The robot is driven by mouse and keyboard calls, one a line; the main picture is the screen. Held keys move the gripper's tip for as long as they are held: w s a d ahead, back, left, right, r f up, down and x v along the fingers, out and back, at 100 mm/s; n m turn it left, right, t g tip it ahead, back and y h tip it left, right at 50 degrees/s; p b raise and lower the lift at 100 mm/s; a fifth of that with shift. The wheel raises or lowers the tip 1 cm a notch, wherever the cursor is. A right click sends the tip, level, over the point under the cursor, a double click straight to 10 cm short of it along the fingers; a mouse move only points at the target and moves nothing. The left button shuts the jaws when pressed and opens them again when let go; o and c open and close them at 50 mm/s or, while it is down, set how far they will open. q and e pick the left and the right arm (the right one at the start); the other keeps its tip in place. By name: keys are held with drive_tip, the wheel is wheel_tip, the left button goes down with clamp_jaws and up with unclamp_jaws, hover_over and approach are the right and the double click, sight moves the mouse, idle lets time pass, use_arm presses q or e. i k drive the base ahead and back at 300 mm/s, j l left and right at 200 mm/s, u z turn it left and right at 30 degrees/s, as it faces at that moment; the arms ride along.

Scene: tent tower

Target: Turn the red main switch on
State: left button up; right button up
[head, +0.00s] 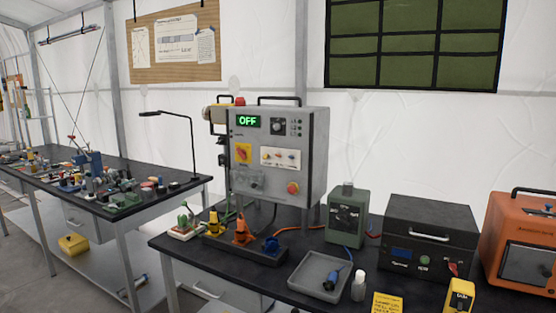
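A grey control cabinet (312,140) stands at the back of the near table. Its green display (248,121) reads "OFF". A red rotary switch on a yellow plate (243,154) is on the left of the cabinet's front; the exact angle of its handle is too small to tell. A black knob (278,127) is right of the display. Neither of my grippers is in view, and nothing touches the cabinet's front.
In front of the cabinet lies a power strip (255,252) with coloured plugs. A grey tray (300,272) holds a blue connector. A green box (346,214), a black box (440,214) and an orange box (510,232) stand to the right. A cluttered workbench (182,193) is at left.

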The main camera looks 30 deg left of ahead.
sight(242, 153)
drive_tip(key=i+j, duration=0.1)
drive_tip(key=j, duration=0.35)
drive_tip(key=j+u, duration=0.1)
drive_tip(key=j, duration=0.3)
drive_tip(key=i+j, duration=0.15)
drive_tip(key=j, duration=0.3)
